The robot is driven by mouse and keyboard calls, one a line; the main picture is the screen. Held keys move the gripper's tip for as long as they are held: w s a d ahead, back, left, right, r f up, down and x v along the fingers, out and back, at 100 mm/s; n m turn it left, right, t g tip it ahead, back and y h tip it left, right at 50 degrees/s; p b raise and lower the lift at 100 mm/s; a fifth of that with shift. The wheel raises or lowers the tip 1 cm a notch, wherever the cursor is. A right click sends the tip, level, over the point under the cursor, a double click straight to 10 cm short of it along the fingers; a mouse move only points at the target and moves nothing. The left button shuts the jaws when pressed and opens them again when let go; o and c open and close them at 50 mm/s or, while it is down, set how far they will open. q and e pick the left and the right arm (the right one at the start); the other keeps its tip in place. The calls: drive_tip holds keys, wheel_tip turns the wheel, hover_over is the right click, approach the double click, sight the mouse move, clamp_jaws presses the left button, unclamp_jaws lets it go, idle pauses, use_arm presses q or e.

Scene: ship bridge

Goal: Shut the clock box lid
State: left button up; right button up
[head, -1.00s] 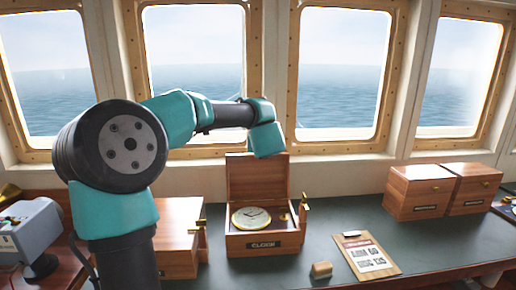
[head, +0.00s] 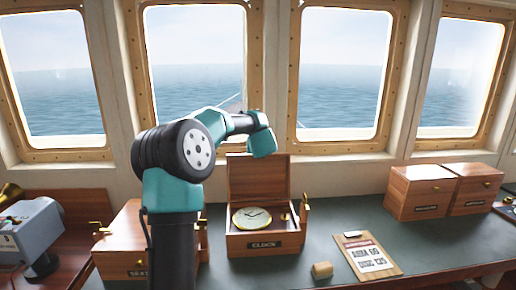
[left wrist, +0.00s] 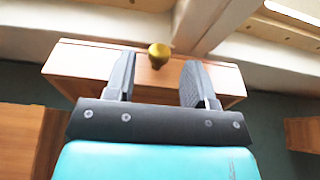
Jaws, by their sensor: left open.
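The clock box (head: 265,240) stands on the desk with its wooden lid (head: 258,182) upright at the back. A round clock face (head: 251,218) shows inside, and the front carries a "CLOCK" label. My left gripper (head: 262,145) is at the top edge of the lid; its fingers are hidden in the head view. In the left wrist view the left gripper (left wrist: 158,70) is open, its fingers either side of a brass knob (left wrist: 159,52) on a wooden panel (left wrist: 85,62) that looks like the lid. I cannot tell if they touch it. My right gripper is not in view.
A wooden box with brass handles (head: 120,245) stands left of the clock box, partly behind my arm. Two closed boxes (head: 418,195) (head: 473,190) stand at right. A clipboard (head: 367,256) and a small tan block (head: 322,270) lie in front. The desk between is clear.

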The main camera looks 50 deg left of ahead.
use_arm(q)
drive_tip(key=shift+x, duration=1.65)
clamp_jaws()
